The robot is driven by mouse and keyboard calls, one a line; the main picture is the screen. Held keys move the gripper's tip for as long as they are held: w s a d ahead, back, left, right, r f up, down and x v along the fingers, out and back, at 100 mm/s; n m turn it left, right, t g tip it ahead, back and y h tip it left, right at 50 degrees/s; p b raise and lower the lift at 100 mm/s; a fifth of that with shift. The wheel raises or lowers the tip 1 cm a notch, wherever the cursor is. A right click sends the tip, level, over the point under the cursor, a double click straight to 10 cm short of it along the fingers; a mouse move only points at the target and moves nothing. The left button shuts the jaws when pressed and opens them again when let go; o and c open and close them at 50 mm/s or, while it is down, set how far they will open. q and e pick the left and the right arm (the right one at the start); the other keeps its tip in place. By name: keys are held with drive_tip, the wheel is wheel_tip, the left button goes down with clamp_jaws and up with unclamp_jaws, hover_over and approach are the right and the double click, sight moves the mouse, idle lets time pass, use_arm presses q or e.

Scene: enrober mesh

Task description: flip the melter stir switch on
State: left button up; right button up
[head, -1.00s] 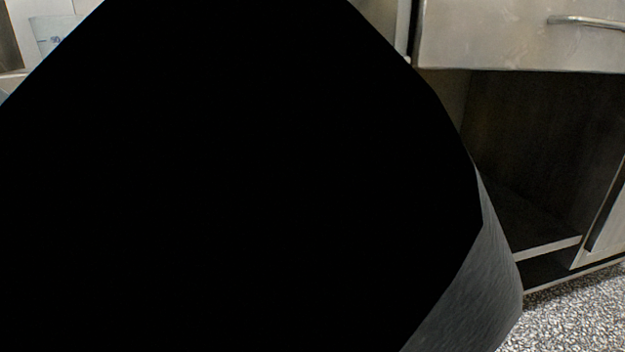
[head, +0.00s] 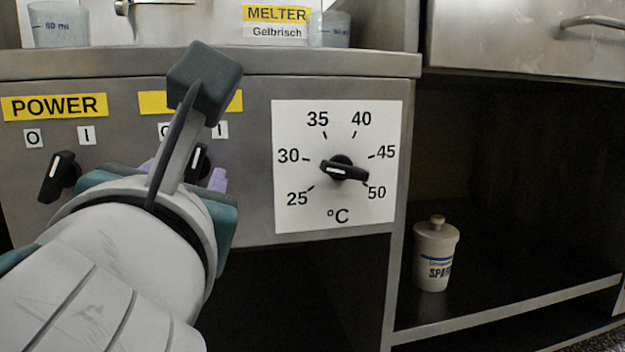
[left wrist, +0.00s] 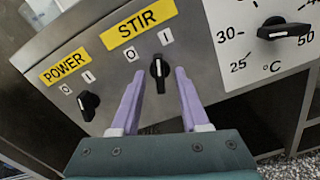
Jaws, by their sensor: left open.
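The black stir switch (left wrist: 159,72) sits on the metal panel under the yellow STIR label (left wrist: 138,25), with O and I marks above it. In the wrist view its handle stands roughly upright; I cannot tell firmly which mark it points to. In the head view the switch (head: 200,160) is partly hidden behind my left arm. My left gripper (left wrist: 157,78) is open, its lilac fingers on either side of the switch; contact is not clear. It also shows in the head view (head: 184,172), mostly covered by my wrist. My right gripper is not in view.
The power switch (head: 62,178) is left of the stir switch, and the temperature dial (head: 343,170) is right. Beakers (head: 58,25) and a MELTER sign (head: 275,14) are above the panel. A lidded white jar (head: 436,255) stands on the lower right shelf.

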use_arm(q)
drive_tip(key=shift+w+a, duration=0.1)
drive_tip(key=shift+w, duration=0.15)
clamp_jaws()
idle(0.5)
